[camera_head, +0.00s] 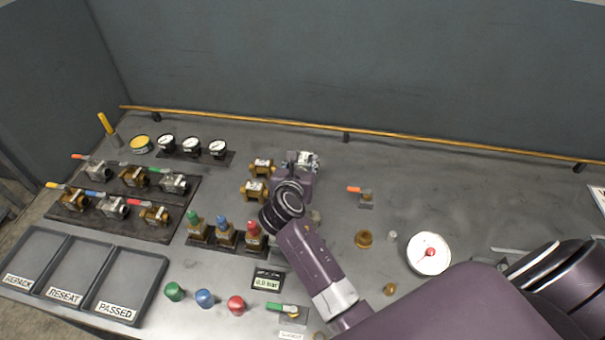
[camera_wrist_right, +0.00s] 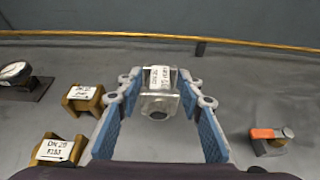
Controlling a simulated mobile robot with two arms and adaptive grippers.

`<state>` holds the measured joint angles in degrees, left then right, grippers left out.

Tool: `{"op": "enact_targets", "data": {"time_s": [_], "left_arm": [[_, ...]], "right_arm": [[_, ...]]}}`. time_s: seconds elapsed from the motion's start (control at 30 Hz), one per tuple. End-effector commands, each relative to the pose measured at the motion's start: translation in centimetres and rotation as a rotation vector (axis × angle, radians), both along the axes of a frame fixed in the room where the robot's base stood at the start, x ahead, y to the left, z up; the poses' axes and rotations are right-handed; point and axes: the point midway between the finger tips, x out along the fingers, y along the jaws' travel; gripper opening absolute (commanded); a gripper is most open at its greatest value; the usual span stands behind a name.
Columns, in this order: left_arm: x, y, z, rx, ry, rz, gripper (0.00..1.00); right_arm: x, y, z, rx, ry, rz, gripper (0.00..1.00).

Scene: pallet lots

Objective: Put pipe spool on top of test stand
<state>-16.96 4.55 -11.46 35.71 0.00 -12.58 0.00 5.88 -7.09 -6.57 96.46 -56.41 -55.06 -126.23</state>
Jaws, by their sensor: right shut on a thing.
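A silver, labelled piece that looks like the pipe spool (camera_head: 306,158) is at the back middle of the bench. It also shows in the right wrist view (camera_wrist_right: 159,100), between the fingertips. My right gripper (camera_wrist_right: 160,88) is shut on it; I cannot tell whether it touches the bench. Two brass labelled spools stand left of it, a rear one (camera_head: 261,167) and a front one (camera_head: 255,190). A small fixture with an orange lever (camera_head: 366,198) stands to the right, and one with a green lever (camera_head: 291,311) at the front edge. I cannot tell which is the test stand. My left gripper is out of view.
Valves stand on a dark board (camera_head: 112,222) at left. Gauges (camera_head: 191,146) line the back left. Three labelled trays (camera_head: 130,286) are front left. A brass rail (camera_head: 345,135) runs along the back. The back right is mostly clear.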

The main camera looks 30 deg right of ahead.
Motion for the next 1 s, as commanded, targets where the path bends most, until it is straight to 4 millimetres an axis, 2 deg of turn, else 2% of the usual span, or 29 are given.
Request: {"op": "enact_targets", "data": {"time_s": [0.17,0.4,0.83,0.87,1.0], "left_arm": [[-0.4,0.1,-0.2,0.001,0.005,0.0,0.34],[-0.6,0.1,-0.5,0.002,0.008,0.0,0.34],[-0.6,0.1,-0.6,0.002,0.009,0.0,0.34],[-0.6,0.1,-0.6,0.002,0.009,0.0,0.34],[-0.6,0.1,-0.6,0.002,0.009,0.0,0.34]], "right_arm": [[0.1,0.0,-1.2,-0.002,-0.004,0.0,0.0],[0.1,0.0,-4.6,-0.002,-0.002,0.0,0.0],[0.1,0.0,-5.3,-0.001,-0.004,0.001,0.0],[0.0,0.0,-5.4,0.001,-0.001,0.0,0.37],[0.0,0.0,-5.4,0.001,-0.001,0.0,0.52]]}}
